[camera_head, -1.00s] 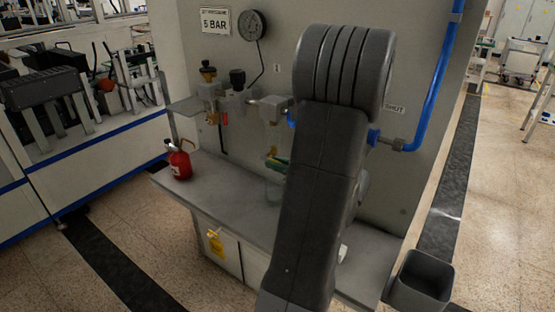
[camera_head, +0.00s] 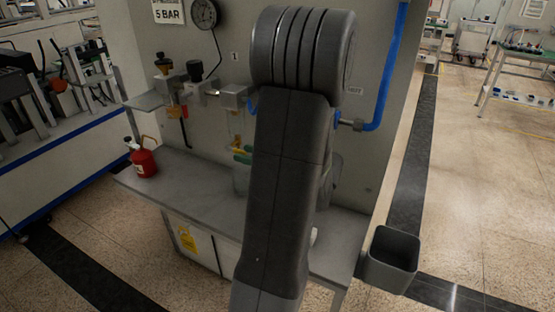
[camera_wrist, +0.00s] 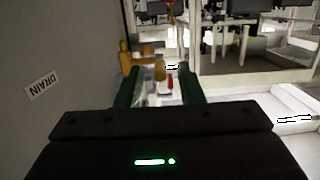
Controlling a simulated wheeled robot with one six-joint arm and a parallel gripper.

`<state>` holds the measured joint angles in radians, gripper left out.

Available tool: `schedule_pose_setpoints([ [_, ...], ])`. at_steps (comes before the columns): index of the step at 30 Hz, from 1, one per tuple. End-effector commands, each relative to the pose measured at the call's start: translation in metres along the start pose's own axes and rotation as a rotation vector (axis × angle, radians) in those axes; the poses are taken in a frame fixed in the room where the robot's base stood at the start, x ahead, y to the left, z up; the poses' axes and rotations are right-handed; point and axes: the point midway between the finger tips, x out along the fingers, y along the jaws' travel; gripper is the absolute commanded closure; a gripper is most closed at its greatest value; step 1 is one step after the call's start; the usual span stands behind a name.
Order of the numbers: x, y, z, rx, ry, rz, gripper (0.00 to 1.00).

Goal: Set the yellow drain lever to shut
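The yellow drain lever (camera_wrist: 126,56) shows in the wrist view just beyond my fingertips, left of centre, close to the grey panel. A yellow knob-like part (camera_wrist: 160,70) shows in line with the gap between the fingers. My gripper (camera_wrist: 162,84) has two green fingers, apart, with no object clearly held between them. A white DRAIN label (camera_wrist: 41,84) is on the panel to the left. In the head view my arm hides most of the gripper; a bit of green and yellow (camera_head: 241,151) shows at its left edge. The lever's exact setting is hard to tell.
A regulator with a gauge (camera_head: 204,13) and brass fittings are on the panel above the grey bench (camera_head: 190,192). A red can (camera_head: 143,160) stands on its left end. A blue pipe (camera_head: 387,80) runs down the right. A grey bin (camera_head: 392,262) is at the right.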

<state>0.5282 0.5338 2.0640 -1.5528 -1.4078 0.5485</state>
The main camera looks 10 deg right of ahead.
Motion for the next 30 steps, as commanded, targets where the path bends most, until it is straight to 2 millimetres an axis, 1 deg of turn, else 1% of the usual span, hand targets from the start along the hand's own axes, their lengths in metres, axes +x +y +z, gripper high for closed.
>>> schedule_pose_setpoints([
  [1,-0.009,0.001,0.001,-0.001,0.001,0.005,0.66],
  [3,-0.020,0.001,0.001,-0.001,0.000,0.006,0.66],
  [18,-0.095,0.000,0.001,-0.001,0.000,0.004,0.66],
  [24,-0.113,0.000,0.000,-0.002,0.001,0.002,0.66],
  [30,-0.118,0.000,0.000,-0.001,0.000,0.001,0.66],
])
